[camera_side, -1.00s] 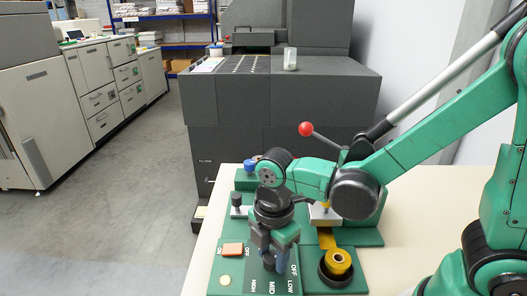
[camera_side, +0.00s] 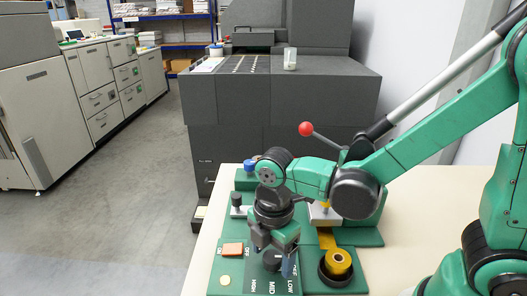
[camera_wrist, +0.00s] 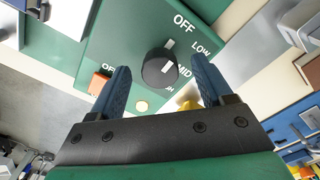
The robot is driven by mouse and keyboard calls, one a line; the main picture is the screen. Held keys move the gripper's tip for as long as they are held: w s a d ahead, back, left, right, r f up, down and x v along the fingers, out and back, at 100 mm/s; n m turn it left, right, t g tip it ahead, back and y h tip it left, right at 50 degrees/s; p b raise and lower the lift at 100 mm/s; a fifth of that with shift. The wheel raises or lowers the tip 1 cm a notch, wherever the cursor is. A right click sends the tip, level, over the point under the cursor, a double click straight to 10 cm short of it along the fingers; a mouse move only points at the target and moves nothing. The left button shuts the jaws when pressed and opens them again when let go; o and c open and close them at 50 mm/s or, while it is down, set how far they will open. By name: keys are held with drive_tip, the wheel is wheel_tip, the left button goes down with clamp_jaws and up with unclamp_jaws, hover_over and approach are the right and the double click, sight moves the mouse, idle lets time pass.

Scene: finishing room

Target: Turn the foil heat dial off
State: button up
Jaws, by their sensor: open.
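The foil heat dial is a round black knob (camera_side: 271,261) on a green panel with the words OFF, LOW, MID and HIGH around one side. In the wrist view the dial (camera_wrist: 158,70) shows a white mark on its top and another white mark at its edge toward OFF and LOW. I cannot tell its exact setting. My gripper (camera_side: 273,256) is open above the dial, its two blue fingers spread to either side. In the wrist view the gripper (camera_wrist: 161,73) has the dial between its fingertips, with a gap on both sides. Nothing is held.
An orange rocker switch (camera_side: 233,249) marked ON and OFF and a pale round button (camera_side: 225,280) sit left of the dial. A yellow foil roll (camera_side: 338,262) stands close on the right. A red-knobbed lever (camera_side: 306,129) rises behind. The beige tabletop (camera_side: 400,240) is bare at right.

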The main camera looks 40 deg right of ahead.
sight(272, 257)
drive_tip(key=shift+r, duration=2.8)
drive_tip(key=d+r+m+t, duration=0.3)
drive_tip(key=d+m+t, duration=0.4)
drive_tip(key=m, duration=1.1)
drive_tip(key=shift+w+d+r, duration=0.2)
drive_tip(key=shift+w+d, duration=0.25)
drive_tip(key=shift+d, duration=0.3)
